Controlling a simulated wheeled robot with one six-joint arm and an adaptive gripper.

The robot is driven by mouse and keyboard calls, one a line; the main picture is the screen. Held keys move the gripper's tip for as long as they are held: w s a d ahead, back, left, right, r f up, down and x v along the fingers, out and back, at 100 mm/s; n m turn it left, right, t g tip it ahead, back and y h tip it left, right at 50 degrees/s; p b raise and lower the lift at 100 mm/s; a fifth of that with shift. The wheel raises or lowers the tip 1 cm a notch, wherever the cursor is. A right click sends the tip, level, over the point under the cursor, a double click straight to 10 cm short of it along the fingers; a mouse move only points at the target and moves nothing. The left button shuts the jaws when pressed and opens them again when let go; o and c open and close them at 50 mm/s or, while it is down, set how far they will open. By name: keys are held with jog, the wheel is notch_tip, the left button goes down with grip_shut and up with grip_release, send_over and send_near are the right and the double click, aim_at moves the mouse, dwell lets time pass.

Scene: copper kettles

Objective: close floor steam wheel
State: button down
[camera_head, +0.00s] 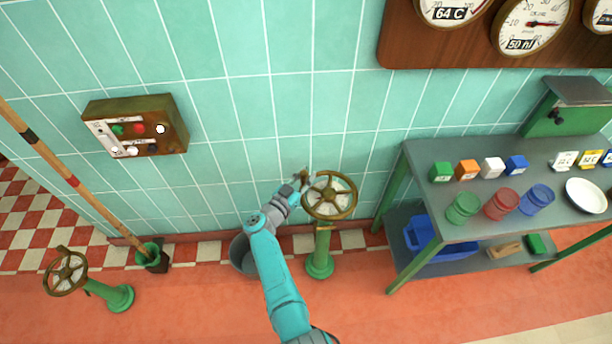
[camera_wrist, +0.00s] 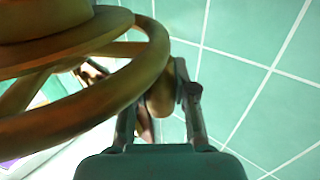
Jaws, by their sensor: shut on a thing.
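A brass handwheel (camera_head: 347,207) stands on a green floor pedestal (camera_head: 320,262) in the middle of the head view, near the tiled wall. Its rim (camera_wrist: 85,115) fills the left of the wrist view. My gripper (camera_head: 305,180) is at the wheel's left edge. In the wrist view my gripper (camera_wrist: 160,105) has its fingers on either side of a brass handle knob (camera_wrist: 160,95) at the rim, and is shut on it. The fingertips are partly hidden behind the knob and rim. A second brass handwheel (camera_head: 65,270) on a tilted green pedestal stands at far left.
A grey bucket (camera_head: 243,253) stands behind my arm. A green-legged table (camera_head: 420,180) with coloured blocks and cups is close on the right. A wooden pole (camera_head: 70,180) leans at left. A switch box (camera_head: 137,127) and gauges (camera_head: 531,24) are on the wall.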

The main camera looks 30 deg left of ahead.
jog(key=shift+w+r, duration=0.1)
dwell(0.6)
jog(key=c, duration=0.9)
grip_release()
jog(key=shift+s+a, duration=0.15)
jog(key=shift+s, duration=1.75)
jog(key=shift+s+a, duration=0.1)
jog(key=shift+s, duration=1.75)
